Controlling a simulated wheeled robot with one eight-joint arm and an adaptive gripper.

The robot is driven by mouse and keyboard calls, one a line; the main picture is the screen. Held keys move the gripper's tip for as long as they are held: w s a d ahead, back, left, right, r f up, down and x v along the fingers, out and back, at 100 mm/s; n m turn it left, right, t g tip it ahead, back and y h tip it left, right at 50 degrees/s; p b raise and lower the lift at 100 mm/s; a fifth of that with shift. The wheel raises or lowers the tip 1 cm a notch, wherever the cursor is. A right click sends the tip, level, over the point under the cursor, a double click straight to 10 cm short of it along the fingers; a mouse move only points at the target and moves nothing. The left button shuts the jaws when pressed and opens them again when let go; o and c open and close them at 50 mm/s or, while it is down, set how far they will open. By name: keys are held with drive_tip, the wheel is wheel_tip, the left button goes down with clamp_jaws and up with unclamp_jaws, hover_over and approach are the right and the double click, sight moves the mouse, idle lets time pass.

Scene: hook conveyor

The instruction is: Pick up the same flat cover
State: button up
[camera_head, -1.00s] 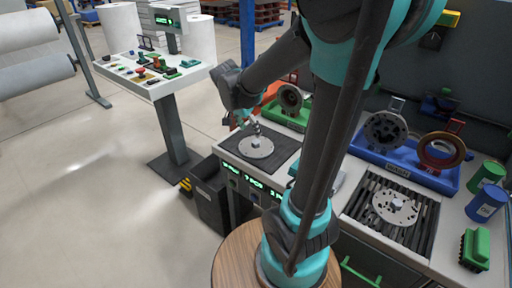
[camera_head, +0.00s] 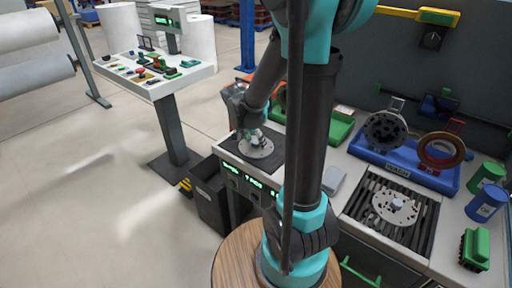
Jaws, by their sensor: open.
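A flat grey round cover (camera_head: 262,149) with a raised centre lies on the dark square pad of the left bench. My gripper (camera_head: 248,140) points down over the left part of this cover, at its raised centre, and hides some of it. Its fingers are small and partly blurred here; they are open, and I cannot tell whether they touch the cover. A second flat grey disc (camera_head: 396,207) with holes and a centre knob lies on the dark slatted bed at right.
A blue tray (camera_head: 408,168) holds a dark flanged ring and a copper-coloured ring. A green tray (camera_head: 340,130) stands behind my arm. Green and blue cans (camera_head: 487,205) and a green brush-like block (camera_head: 475,249) stand at right. A black bin (camera_head: 212,208) is on the floor.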

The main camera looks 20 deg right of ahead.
clamp_jaws()
drive_tip(key=shift+r, duration=0.15)
idle(0.4)
